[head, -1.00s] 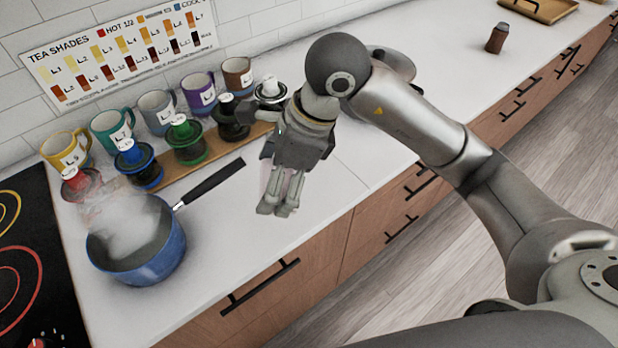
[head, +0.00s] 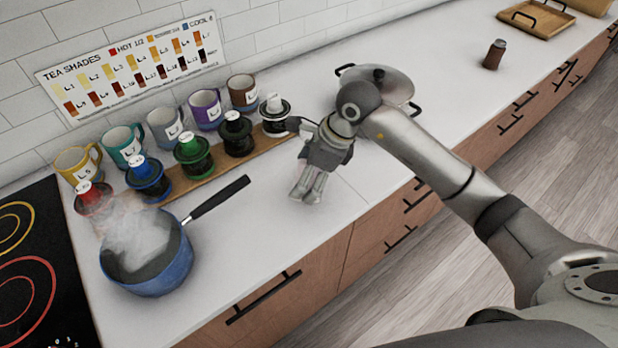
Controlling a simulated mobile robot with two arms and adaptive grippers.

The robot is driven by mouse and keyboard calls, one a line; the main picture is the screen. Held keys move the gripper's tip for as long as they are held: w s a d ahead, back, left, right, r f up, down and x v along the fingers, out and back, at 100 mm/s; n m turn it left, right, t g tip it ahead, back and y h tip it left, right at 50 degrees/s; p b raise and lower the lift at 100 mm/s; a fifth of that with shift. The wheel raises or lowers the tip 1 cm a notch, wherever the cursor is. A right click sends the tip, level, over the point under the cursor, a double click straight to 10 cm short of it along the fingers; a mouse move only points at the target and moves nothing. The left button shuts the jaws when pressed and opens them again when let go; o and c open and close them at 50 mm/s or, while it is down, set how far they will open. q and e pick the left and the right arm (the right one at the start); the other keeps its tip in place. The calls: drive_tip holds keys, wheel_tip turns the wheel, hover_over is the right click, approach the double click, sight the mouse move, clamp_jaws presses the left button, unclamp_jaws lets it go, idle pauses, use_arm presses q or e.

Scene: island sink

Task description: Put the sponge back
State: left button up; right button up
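I cannot make out a sponge in the head view. My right gripper (head: 306,190) hangs fingers down over the white counter (head: 265,235), right of the pot's handle. Its two fingers look close together, and a faint pinkish patch shows beside them. I cannot tell whether anything is between them. My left gripper is not in view.
A steaming blue pot (head: 165,270) stands by the black stove (head: 35,250), its handle reaching right. A lidded pan (head: 400,85) stands behind my arm. A brown shaker (head: 494,55) and wooden tray (head: 537,18) are farther right.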

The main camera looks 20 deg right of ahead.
drive_tip(key=shift+w+d+f, duration=0.1)
drive_tip(key=shift+w+f, duration=0.1)
drive_tip(key=shift+f, duration=0.05)
drive_tip(key=f, duration=0.1)
drive_tip(key=f+p, duration=0.1)
drive_tip(key=p, duration=0.1)
drive_tip(key=shift+w+d+f, duration=0.2)
drive_tip(key=shift+d+f, duration=0.05)
drive_tip(key=shift+f, duration=0.7)
drive_tip(key=shift+f, duration=0.15)
drive_tip(key=o, duration=0.9)
drive_tip(key=shift+o, duration=0.2)
